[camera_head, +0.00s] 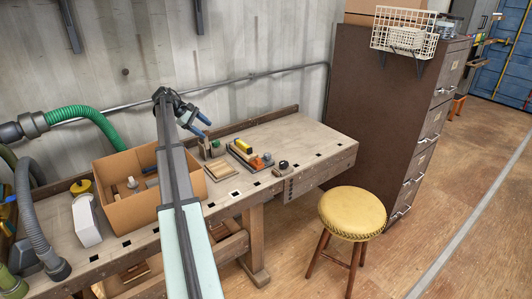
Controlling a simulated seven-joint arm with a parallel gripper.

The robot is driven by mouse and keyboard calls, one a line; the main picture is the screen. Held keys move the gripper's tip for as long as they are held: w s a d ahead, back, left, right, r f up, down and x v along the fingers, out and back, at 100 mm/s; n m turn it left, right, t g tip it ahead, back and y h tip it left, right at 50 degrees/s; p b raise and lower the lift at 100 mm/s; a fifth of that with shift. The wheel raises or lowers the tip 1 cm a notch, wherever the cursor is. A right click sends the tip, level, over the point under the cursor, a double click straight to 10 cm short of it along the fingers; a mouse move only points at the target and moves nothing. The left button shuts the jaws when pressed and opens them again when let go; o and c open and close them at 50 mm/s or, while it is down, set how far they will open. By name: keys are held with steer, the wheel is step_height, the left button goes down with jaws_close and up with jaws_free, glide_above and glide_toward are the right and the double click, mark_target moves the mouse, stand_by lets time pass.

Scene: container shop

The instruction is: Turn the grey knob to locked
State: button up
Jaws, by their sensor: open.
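My gripper (204,127) is open and empty, with two blue fingertips. It is in the air over the back part of the wooden workbench (310,135), pointing to the right. A small dark round knob-like piece on a pale base (283,166) sits near the bench's front edge, to the right of and below my gripper in the picture. It may be the grey knob; its colour and setting are too small to read. My gripper is well apart from it.
A cardboard box (133,212) stands left of my arm. A tray with coloured blocks (250,157) and a small wooden frame (221,171) lie on the bench. A yellow stool (352,210) and brown cabinet (375,115) stand to the right. The bench's right end is clear.

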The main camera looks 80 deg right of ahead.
mark_target(267, 154)
steer(key=s+d+f+n+t+y, duration=0.15)
steer(key=s+d, duration=0.25)
steer(key=s, duration=0.6)
steer(key=s+d+f+n+t+y, duration=0.15)
steer(key=s+d, duration=0.25)
steer(key=s, duration=0.6)
steer(key=x, duration=1.3)
steer(key=shift+s+a+r, duration=0.1)
steer(key=shift+s, duration=0.15)
steer(key=shift+c, duration=0.3)
steer(key=c, duration=1)
